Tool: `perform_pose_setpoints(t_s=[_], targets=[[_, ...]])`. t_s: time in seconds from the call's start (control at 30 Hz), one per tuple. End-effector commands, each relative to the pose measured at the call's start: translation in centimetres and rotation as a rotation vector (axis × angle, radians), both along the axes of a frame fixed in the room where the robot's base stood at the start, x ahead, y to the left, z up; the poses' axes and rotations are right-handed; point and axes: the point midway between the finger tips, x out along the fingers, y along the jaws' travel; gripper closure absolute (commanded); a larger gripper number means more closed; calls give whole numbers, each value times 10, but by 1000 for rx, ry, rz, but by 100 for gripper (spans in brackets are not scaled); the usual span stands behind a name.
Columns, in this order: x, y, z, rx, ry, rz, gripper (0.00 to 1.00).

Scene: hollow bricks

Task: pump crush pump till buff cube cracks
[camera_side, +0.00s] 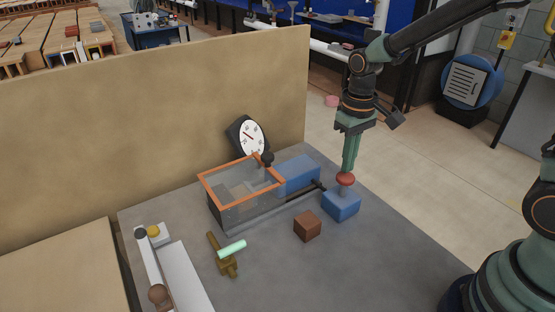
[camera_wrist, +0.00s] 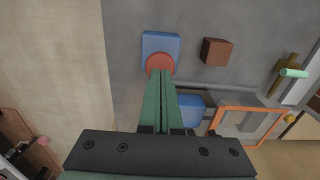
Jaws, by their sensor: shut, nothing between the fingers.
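A blue pump block (camera_side: 341,205) with a red round button (camera_side: 345,179) on top stands at the right of the grey table. My gripper (camera_side: 348,170) is shut and empty, pointing down with its fingertips at the button; I cannot tell whether they press it. In the wrist view the tips (camera_wrist: 160,74) overlap the red button (camera_wrist: 158,62) on the blue block (camera_wrist: 160,41). An orange-rimmed clear-topped box (camera_side: 207,184) holds pale blocky shapes; I cannot make out a buff cube clearly. A white dial (camera_side: 251,138) stands behind it; its reading is too small.
A brown cube (camera_side: 307,226) lies left of the pump block. A brass valve with a mint handle (camera_side: 232,249) stands in front of the box. A larger blue block (camera_side: 297,174) adjoins the box. A tan wall (camera_side: 130,120) rises behind. The table's front right is clear.

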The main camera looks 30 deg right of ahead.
Motion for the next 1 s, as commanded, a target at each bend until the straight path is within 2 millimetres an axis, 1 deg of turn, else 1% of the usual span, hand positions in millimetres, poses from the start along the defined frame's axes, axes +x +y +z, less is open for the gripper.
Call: perform_pose_setpoints(t_s=[0.57,1.0], targets=[[0,0,-1,0,0,0,100],[0,0,-19,0,2,0,100]])
